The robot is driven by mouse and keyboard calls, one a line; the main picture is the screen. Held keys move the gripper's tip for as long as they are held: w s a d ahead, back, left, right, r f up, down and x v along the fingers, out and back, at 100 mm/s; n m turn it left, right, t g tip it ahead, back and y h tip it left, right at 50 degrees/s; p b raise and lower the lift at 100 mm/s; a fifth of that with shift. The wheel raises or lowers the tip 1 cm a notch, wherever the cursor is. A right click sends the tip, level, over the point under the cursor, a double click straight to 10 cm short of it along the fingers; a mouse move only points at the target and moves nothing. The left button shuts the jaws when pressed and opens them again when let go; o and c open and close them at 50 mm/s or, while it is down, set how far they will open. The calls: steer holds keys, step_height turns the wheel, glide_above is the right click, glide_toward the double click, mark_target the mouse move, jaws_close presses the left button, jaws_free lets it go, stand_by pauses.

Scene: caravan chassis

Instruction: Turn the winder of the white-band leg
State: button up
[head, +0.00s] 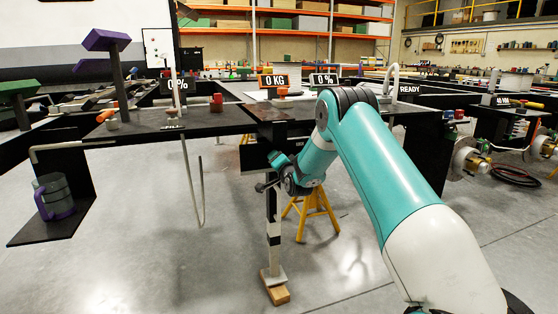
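The white-band leg (271,205) is a dark upright post with pale bands, under the front edge of the chassis. Its pale foot (272,276) is on or just over a wooden block (279,295) on the floor. A small dark knob (260,187), which looks like part of the winder, shows beside the top of the leg. My gripper (277,168) is at the top of the leg, close to this knob. My wrist hides most of the winder. I cannot tell whether the fingers are open, shut or touching it.
The dark chassis frame (225,121) runs across above the leg. A yellow stand (318,208) is behind my wrist. A bent pale rod (199,190) hangs to the left. A low shelf with a grey-purple mug (53,195) is at far left. The floor in front is clear.

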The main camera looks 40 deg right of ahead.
steer(key=shift+f+m, duration=0.1)
steer(key=shift+m, duration=0.5)
steer(key=o, duration=0.9)
steer(key=shift+s+a+p, duration=0.15)
steer(key=shift+s+p, duration=0.2)
steer(key=shift+s, duration=0.2)
steer(key=b+v, duration=0.6)
steer(key=v, duration=1)
steer(key=shift+s+b, duration=0.15)
steer(key=shift+b, duration=0.15)
steer(key=shift+a, duration=0.15)
